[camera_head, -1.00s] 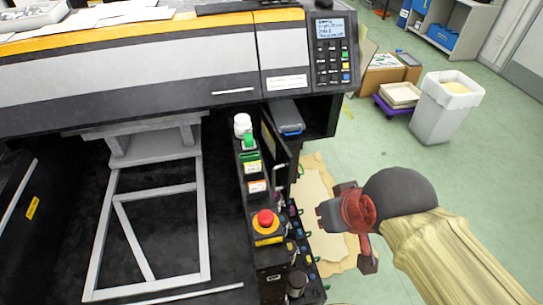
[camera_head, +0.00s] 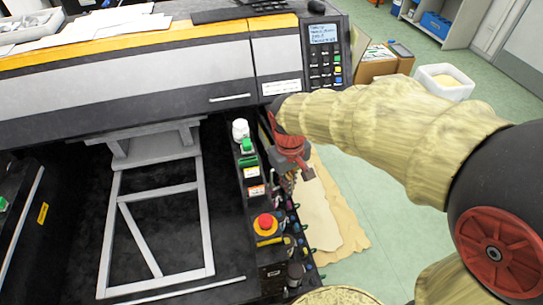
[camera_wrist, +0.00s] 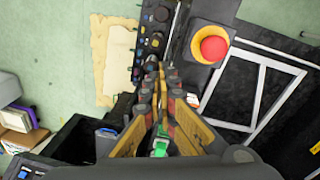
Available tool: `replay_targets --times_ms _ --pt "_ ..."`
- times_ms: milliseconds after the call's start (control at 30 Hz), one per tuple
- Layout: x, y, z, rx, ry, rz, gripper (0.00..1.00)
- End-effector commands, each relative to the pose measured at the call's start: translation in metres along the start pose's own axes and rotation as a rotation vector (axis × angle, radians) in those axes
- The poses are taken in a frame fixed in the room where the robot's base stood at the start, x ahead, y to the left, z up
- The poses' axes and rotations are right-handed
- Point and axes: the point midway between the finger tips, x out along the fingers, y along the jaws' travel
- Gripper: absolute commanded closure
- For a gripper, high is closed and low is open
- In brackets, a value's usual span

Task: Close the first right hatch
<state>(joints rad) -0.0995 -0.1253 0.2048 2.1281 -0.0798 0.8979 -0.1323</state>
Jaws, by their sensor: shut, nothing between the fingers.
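My gripper (camera_head: 286,178) is shut and empty, pointing down just right of the row of bottles and buttons on the printer's right side. In the wrist view its closed fingers (camera_wrist: 161,72) reach toward the black panel beside the red button. The right-side hatch is mostly hidden behind my gripper and arm in the head view, so I cannot tell its angle or whether my fingers touch it. A white-capped bottle (camera_head: 240,129) and a green cap (camera_head: 247,146) stand left of my gripper; the green cap (camera_wrist: 160,147) also shows between the finger linkages.
A red emergency button (camera_head: 265,222) stands up close to my gripper; it also shows in the wrist view (camera_wrist: 213,48). An open black compartment (camera_wrist: 70,140) lies at lower left there. Brown sheets (camera_head: 335,225) lie on the floor right of the printer.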

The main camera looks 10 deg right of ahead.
Motion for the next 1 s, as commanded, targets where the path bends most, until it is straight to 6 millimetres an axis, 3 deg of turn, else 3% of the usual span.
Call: replay_targets --times_ms 200,600,800,1000 --pt "0.035 0.009 -0.064 -0.269 -0.105 0.016 1.0" --pt "0.116 0.029 -0.17 -0.914 -0.189 0.047 1.0" --pt "0.102 0.045 -0.215 -1.208 -0.159 0.104 1.0" --pt "0.099 0.048 -0.219 -1.397 -0.172 0.104 1.0"
